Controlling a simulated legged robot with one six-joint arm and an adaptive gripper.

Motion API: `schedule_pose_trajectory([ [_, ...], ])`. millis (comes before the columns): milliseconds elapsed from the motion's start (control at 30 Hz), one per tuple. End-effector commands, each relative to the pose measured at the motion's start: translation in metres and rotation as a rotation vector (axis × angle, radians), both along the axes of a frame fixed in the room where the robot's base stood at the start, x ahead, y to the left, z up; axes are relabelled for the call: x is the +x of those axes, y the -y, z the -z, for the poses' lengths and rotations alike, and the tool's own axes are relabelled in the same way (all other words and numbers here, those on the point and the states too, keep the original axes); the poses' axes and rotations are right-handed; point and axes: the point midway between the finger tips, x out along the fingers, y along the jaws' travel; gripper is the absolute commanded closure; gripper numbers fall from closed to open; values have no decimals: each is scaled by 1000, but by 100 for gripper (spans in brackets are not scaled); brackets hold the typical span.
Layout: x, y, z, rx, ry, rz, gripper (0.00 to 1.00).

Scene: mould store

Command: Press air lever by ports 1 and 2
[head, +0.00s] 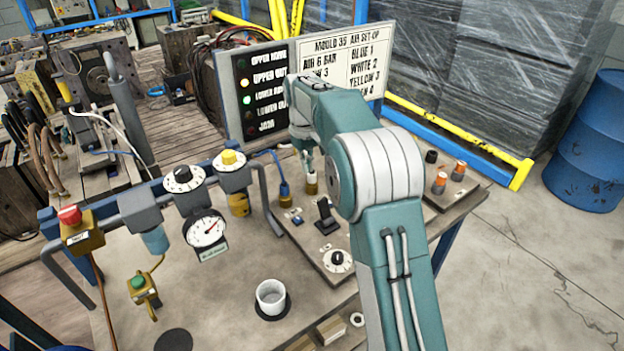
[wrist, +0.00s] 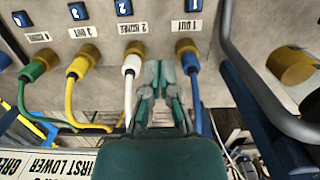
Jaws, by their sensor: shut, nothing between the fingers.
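A black lever (head: 325,214) stands up from the port panel (head: 312,252) in the head view, just in front of the brass ports. I take it for the air lever; it does not show in the wrist view. Port 1 (wrist: 186,46) has a blue hose and port 2 (wrist: 132,47) a white hose in the wrist view; both are in brass collars below their labels. My gripper (wrist: 160,66) is shut and empty, between the white and blue hoses. In the head view my gripper (head: 306,160) hangs behind the lever, above the ports, partly hidden by my arm.
Yellow (wrist: 78,70) and green (wrist: 35,70) hoses sit left of port 2. A dial (head: 338,261) is on the panel before the lever. A gauge (head: 206,230) and knobs hang on a rail at left. A white cup (head: 271,296) stands in front. A sign board (head: 275,85) rises behind.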

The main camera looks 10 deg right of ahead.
Motion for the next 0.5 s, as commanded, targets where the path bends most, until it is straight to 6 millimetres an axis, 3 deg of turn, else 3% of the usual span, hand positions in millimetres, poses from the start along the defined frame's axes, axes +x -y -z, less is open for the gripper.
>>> schedule_pose_trajectory([
  [400,-7,3,78,0,-4,1,100],
  [500,-12,6,85,0,0,2,100],
])
